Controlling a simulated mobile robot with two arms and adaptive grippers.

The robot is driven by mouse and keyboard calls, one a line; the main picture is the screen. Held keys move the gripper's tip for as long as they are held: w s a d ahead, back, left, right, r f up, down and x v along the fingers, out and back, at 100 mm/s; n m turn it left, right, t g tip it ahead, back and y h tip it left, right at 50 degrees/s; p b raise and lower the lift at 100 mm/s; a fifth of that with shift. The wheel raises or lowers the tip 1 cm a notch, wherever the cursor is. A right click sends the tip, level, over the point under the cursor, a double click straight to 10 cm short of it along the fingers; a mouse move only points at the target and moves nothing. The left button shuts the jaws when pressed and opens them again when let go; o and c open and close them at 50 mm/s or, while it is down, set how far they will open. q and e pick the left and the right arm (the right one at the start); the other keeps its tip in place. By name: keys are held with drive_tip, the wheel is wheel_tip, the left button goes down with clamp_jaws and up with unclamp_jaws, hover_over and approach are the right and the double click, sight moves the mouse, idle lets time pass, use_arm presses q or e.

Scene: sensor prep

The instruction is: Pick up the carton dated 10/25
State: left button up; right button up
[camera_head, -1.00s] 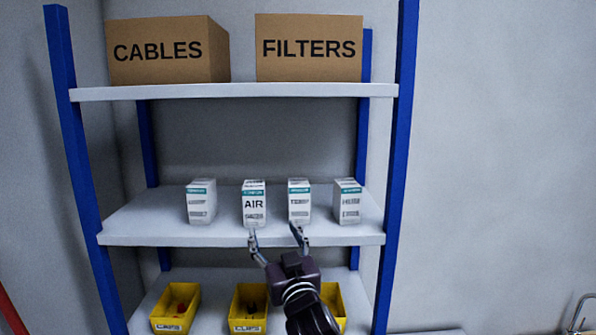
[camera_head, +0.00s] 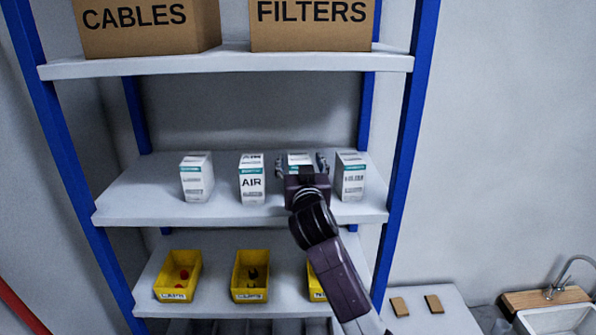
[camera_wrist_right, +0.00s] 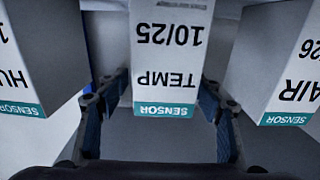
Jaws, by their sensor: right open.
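The carton dated 10/25 (camera_wrist_right: 165,60) is white with a teal SENSOR band. It reads TEMP upside down in the right wrist view. In the head view it is the third carton from the left (camera_head: 299,158) on the middle shelf, partly hidden by my right gripper. My right gripper (camera_head: 300,166) is open, its fingers on either side of this carton. My left gripper is not in view.
The AIR carton (camera_head: 252,180) and the HUM carton (camera_head: 351,178) stand close on either side. Another carton (camera_head: 196,178) is farther left. Yellow bins (camera_head: 250,295) sit on the shelf below. Boxes CABLES (camera_head: 140,38) and FILTERS (camera_head: 312,38) are above.

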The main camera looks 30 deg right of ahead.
sight(297, 152)
drive_tip(key=shift+w+d+r, duration=0.1)
drive_tip(key=shift+w+r, duration=0.1)
drive_tip(key=shift+r, duration=0.05)
drive_tip(key=p+x, duration=0.3)
drive_tip(key=x, duration=0.1)
drive_tip(key=shift+w+f, duration=0.15)
drive_tip(key=shift+w, duration=0.1)
drive_tip(key=shift+w+d+f, duration=0.1)
drive_tip(key=shift+w+d, duration=0.05)
drive_tip(key=shift+w, duration=0.2)
drive_tip(key=c, duration=1.5)
drive_tip(key=shift+c, duration=0.2)
